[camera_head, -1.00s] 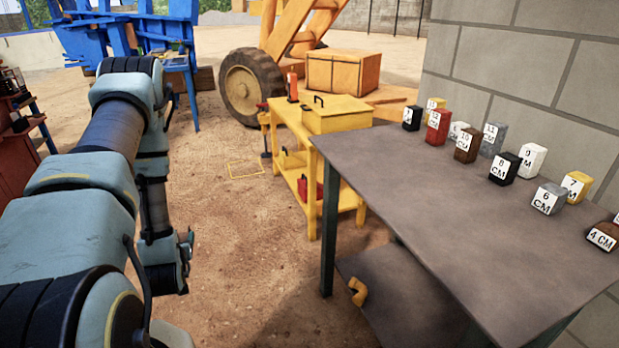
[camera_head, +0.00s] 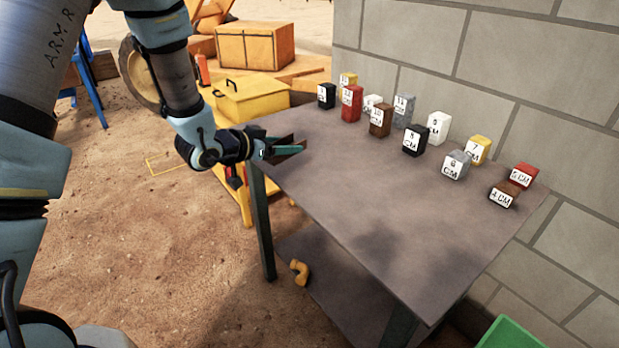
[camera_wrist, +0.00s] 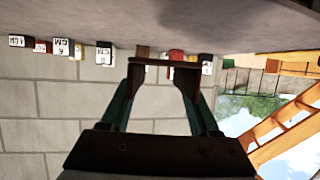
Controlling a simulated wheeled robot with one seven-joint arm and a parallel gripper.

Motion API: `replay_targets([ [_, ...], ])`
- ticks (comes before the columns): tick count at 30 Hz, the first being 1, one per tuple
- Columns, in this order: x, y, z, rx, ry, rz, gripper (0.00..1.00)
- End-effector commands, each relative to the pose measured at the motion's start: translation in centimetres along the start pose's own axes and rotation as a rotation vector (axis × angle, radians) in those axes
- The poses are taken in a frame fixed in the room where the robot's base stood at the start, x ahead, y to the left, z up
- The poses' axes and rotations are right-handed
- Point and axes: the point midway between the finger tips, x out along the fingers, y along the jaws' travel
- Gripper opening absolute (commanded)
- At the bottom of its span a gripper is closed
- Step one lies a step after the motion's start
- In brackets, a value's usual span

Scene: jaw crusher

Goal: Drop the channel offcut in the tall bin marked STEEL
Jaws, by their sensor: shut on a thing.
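My gripper (camera_head: 290,148) is over the left end of the grey table (camera_head: 370,215), pointing right. Its green fingers are shut on a short dark reddish-brown piece, which I take to be the channel offcut (camera_head: 281,143). In the wrist view the same offcut (camera_wrist: 152,63) lies crosswise between the fingertips of my gripper (camera_wrist: 160,75). The gap above the tabletop is hard to judge. No bin marked STEEL shows in either current view.
Several number-marked blocks (camera_head: 414,140) stand along the table's back, by a block wall (camera_head: 500,60). A green container (camera_head: 508,334) is cut off at the bottom right, with no marking visible. A yellow box (camera_head: 252,97) is behind my gripper. The table's front half is clear.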

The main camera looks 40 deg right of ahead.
Motion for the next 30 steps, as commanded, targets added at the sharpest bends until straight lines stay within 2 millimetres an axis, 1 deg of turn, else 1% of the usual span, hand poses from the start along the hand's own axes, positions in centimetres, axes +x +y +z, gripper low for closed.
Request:
replay_targets([
  [1, 0.4, 1.8, -1.7, 0.024, 0.006, 0.048, 0.00],
  [3, 0.8, 3.6, -2.9, 0.046, 0.004, 0.101, 0.00],
  [6, 1.1, 5.4, -3.9, 0.065, 0.004, 0.150, 0.00],
  [8, 1.2, 6.0, -4.1, 0.070, 0.002, 0.168, 0.00],
  [11, 1.6, 6.4, -3.3, 0.072, -0.002, 0.181, 0.00],
  [18, 3.0, 6.4, 0.0, 0.071, -0.001, 0.179, 0.00],
  [25, 3.6, 6.4, 1.5, 0.072, 0.002, 0.179, 0.00],
  [30, 4.5, 6.4, 3.5, 0.070, 0.000, 0.178, 0.00],
])
